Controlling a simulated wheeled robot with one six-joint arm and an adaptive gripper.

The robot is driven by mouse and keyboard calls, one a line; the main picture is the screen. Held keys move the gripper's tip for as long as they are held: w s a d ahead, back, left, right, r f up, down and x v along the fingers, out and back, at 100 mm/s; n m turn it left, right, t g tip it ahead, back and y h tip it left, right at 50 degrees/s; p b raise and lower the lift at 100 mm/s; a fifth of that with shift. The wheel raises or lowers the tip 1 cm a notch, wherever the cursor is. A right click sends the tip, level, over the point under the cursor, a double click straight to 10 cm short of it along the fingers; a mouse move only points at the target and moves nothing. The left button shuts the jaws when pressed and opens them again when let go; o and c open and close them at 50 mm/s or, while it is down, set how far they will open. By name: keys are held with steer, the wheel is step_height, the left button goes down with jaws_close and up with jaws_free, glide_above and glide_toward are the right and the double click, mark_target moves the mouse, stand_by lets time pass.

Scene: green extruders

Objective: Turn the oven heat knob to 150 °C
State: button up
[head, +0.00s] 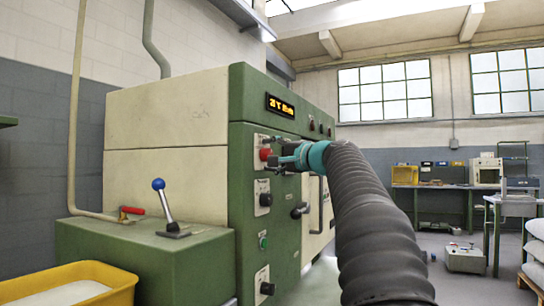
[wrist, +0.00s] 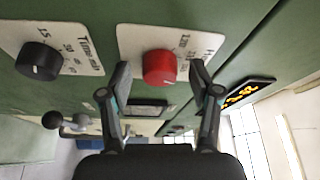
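The red heat knob (wrist: 159,64) sits on a white dial plate (wrist: 128,38) on the green oven front. It also shows in the head view (head: 265,154), left of my gripper (head: 282,161). In the wrist view my gripper (wrist: 160,78) is open, with one fingertip on each side of the knob. Gaps show between the fingers and the knob, and I see no clear contact. The dial figures are partly hidden and too small to read surely. The orange display (head: 280,105) above seems to start with 20 °C; the rest is blurred.
A black time knob (wrist: 39,61) is on a neighbouring plate. The head view shows a black lower knob (head: 267,288), a green button (head: 263,243), a blue-topped lever (head: 164,206) and a yellow bin (head: 115,284). Workbenches (head: 428,188) stand far right.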

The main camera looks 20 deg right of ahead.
steer(key=shift+s, duration=0.1)
steer(key=v, duration=1.1)
steer(key=shift+s, duration=0.45)
steer(key=shift+d+f, duration=0.1)
steer(key=shift+d, duration=0.05)
